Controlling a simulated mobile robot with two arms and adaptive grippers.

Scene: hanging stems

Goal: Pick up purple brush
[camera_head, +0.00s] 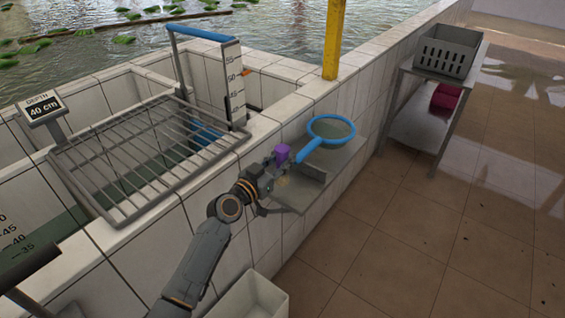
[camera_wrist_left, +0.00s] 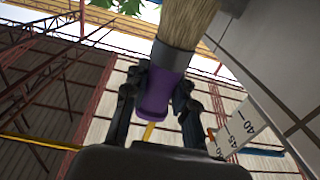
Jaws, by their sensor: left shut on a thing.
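The purple brush (camera_head: 282,152) shows in the head view as a small purple piece at the tip of my left gripper (camera_head: 268,168). In the left wrist view the brush's purple handle (camera_wrist_left: 166,92) sits between the two dark fingers of my left gripper (camera_wrist_left: 160,100), which are shut on it. Its tan bristles (camera_wrist_left: 186,22) point to the top of that view. In the head view the gripper is over the grey shelf on the tiled wall, beside the blue net. Most of the brush is hidden in the head view. My right gripper is not in view.
A blue-rimmed net (camera_head: 327,130) lies on the grey wall shelf (camera_head: 338,160). A metal rack (camera_head: 145,150) spans the tiled tank at left. A yellow post (camera_head: 334,40) stands behind. A grey crate (camera_head: 447,50) sits on a side table. A white bin (camera_head: 250,298) is below.

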